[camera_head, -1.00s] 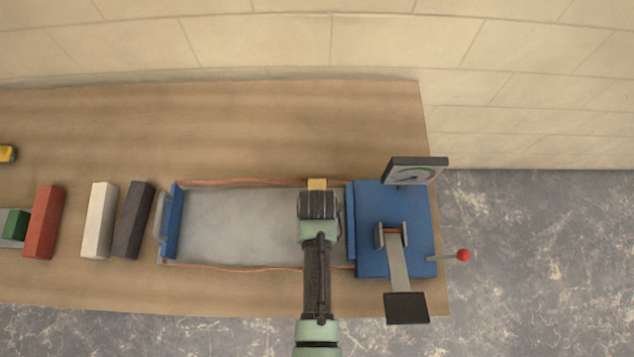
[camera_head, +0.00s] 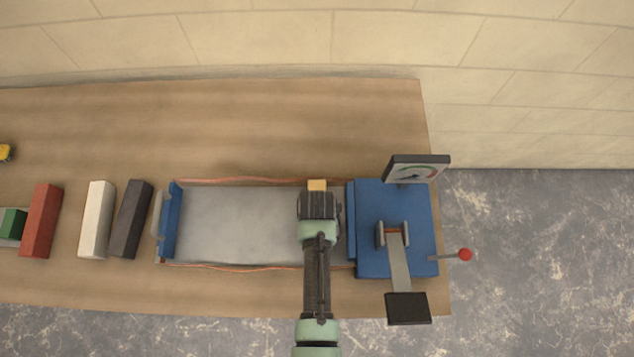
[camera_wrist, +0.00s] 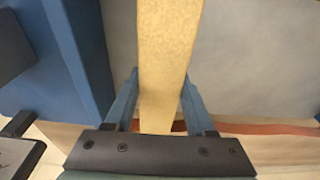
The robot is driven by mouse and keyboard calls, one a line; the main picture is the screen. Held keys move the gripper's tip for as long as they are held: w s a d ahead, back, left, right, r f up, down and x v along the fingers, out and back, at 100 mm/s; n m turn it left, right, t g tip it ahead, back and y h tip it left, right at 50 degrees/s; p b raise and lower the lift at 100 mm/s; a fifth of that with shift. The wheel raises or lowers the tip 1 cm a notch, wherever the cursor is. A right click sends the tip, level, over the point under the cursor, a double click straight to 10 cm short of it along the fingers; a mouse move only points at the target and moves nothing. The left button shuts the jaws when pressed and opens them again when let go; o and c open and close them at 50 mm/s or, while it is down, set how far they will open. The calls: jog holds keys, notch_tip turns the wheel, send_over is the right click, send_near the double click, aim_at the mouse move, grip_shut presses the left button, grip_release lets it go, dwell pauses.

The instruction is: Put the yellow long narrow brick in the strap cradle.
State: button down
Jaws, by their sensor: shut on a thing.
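The yellow long narrow brick (camera_wrist: 168,45) is between the two blue fingers of my gripper (camera_wrist: 160,85), which is shut on it. In the head view only a small end of the brick (camera_head: 317,185) shows; my arm hides the rest. The strap cradle looks to be the long grey bed (camera_head: 240,225) with orange straps along its long sides. My gripper (camera_head: 318,203) is over the right part of this bed, close to the blue block. I cannot tell whether the brick touches the bed.
A blue machine block (camera_head: 360,235) with a dial (camera_head: 418,168) and a red-knobbed lever (camera_head: 465,254) stands at the right end. A blue end plate (camera_head: 173,222) closes the left. Dark (camera_head: 132,220), white (camera_head: 96,220) and red (camera_head: 41,222) bricks lie further left.

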jog(key=shift+w, duration=0.1)
jog(key=shift+c, duration=0.8)
grip_release()
